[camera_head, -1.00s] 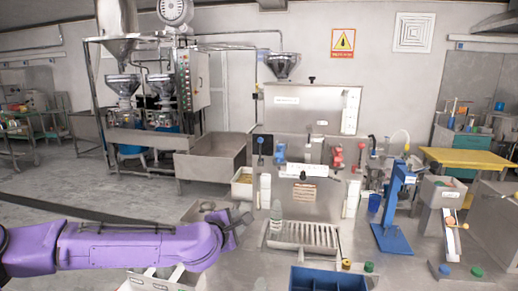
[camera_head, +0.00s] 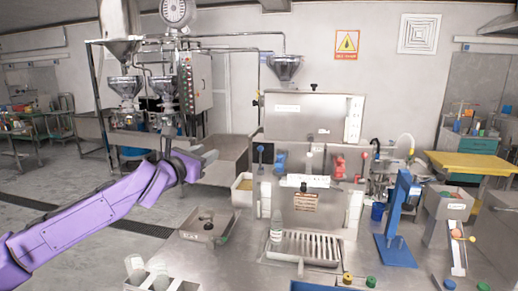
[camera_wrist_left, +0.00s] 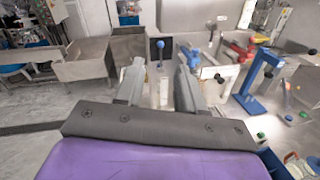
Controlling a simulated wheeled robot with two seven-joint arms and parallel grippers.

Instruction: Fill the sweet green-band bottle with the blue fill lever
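A small pale bottle (camera_head: 277,227) stands upright at the left end of the metal drip grate in front of the machine. I cannot make out a green band on it. A blue fill lever (camera_head: 280,160) is on the machine front above the bottle; it also shows in the left wrist view (camera_wrist_left: 191,58). A thin lever with a blue knob (camera_head: 261,149) stands to its left, also in the left wrist view (camera_wrist_left: 160,45). My left gripper (camera_head: 208,158) is raised left of the machine, apart from lever and bottle. Its fingers (camera_wrist_left: 160,85) are spread and empty. My right gripper is not in view.
A red lever (camera_head: 339,166) is right of the blue one. A blue press stand (camera_head: 398,225) is at the right. A tray (camera_head: 208,222) lies below my left gripper, and a container with several bottles (camera_head: 155,278) is at the front left. A blue bin (camera_head: 318,286) is in front.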

